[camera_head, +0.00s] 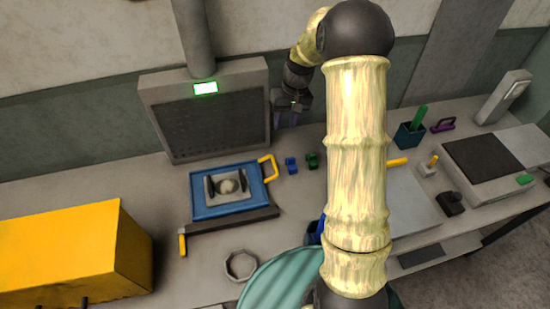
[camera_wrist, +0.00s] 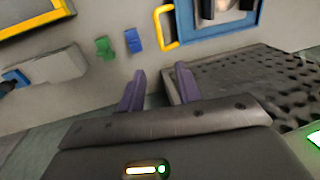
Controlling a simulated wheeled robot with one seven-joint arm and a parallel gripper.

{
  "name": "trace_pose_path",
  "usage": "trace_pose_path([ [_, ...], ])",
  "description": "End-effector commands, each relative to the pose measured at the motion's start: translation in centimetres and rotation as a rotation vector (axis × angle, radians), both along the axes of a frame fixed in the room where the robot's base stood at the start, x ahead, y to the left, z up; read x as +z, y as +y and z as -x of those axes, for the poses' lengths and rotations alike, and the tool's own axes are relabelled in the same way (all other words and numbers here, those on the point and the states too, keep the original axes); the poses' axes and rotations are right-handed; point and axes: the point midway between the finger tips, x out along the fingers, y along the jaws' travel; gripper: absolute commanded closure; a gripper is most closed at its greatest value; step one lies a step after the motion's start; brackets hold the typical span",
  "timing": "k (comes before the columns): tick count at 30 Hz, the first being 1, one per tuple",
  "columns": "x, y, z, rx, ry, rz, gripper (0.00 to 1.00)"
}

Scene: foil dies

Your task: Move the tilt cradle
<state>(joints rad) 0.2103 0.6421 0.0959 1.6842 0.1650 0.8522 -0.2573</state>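What looks like the tilt cradle is a blue tray (camera_head: 203,208) with a yellow loop handle (camera_head: 268,168) at its right. It sits on the bench left of centre, holding a grey bracket with a pale rounded piece (camera_head: 227,186). The wrist view shows its yellow handle (camera_wrist: 165,28) and part of its blue frame (camera_wrist: 222,34) at the top, cut off by the picture edge. My gripper (camera_head: 286,118) is above the back of the bench, behind and right of the tray, apart from the handle. Its two purple fingers (camera_wrist: 159,78) are spread with nothing between them.
A perforated dark panel (camera_head: 208,125) with a green display stands behind the tray. Small blue (camera_head: 291,165) and green (camera_head: 312,160) blocks lie right of the handle. A black bar (camera_head: 225,223) runs along the tray's front. A yellow box (camera_head: 65,250) stands front left.

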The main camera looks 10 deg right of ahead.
Motion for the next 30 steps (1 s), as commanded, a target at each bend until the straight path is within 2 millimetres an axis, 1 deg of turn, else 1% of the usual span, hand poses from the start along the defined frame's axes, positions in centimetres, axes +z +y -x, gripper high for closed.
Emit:
trace_pose_path([
  [5,-0.2,0.0,0.0,0.000,0.000,0.001,0.66],
  [8,-0.9,0.2,0.0,0.001,0.003,0.000,0.66],
  [11,-2.0,0.4,0.1,0.001,0.003,0.000,0.66],
  [30,-12.5,2.4,0.1,-0.001,0.002,0.000,0.66],
])
